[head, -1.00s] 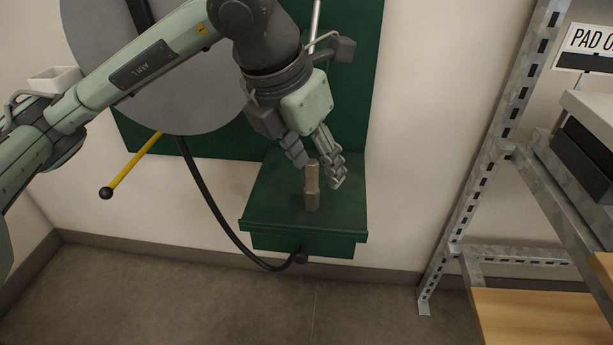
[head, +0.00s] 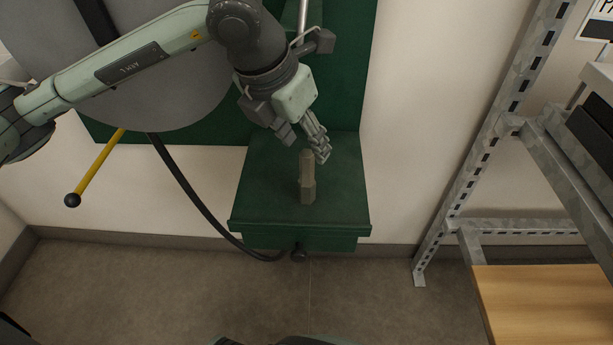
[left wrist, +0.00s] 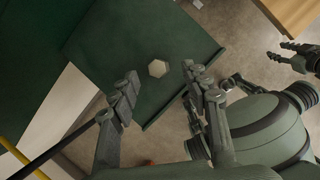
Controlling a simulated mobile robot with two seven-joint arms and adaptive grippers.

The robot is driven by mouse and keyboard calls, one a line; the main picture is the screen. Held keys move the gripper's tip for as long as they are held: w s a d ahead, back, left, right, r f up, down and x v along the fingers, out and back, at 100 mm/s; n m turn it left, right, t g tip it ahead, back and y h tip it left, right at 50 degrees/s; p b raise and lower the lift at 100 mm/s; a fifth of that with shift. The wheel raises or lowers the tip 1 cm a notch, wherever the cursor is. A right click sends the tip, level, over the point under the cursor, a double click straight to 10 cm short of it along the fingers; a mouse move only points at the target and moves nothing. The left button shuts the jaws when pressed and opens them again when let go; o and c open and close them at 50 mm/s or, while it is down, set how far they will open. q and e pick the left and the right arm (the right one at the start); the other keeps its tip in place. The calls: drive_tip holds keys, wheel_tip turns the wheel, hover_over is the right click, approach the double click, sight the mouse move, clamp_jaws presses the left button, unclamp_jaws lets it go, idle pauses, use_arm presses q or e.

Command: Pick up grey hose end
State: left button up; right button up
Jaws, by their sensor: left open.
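The grey hose end (head: 307,180) is a short grey-brown hexagonal piece standing upright on the green shelf (head: 262,200). In the left wrist view its pale hexagonal top (left wrist: 158,68) shows between the fingers, seen end-on. My left gripper (head: 306,150) is open and empty, reaching down from above. Its fingertips are around the height of the hose end's top in the head view, with no clear contact. In the left wrist view the open fingers (left wrist: 160,79) lie to either side of the top. My right gripper (left wrist: 281,51) shows small at the right edge of the left wrist view, away from the shelf.
A black hose (head: 195,195) curves from the large grey disc (head: 150,95) to a knob under the shelf. A yellow lever (head: 98,165) sticks out at left. A metal rack (head: 478,140) with a wooden shelf (head: 545,300) stands at right. The floor between is clear.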

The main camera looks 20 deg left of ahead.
sight(305, 155)
use_arm(q)
drive_tip(key=shift+w+f, duration=0.15)
drive_tip(key=shift+f, duration=0.4)
drive_tip(key=x, duration=0.4)
drive_tip(key=shift+a+f+p, duration=0.2)
drive_tip(key=shift+f+p, duration=0.15)
drive_tip(key=shift+f, duration=0.15)
clamp_jaws()
use_arm(e)
drive_tip(key=shift+w+a+f, duration=0.15)
drive_tip(key=shift+a+f, duration=0.1)
drive_tip(key=shift+f, duration=0.4)
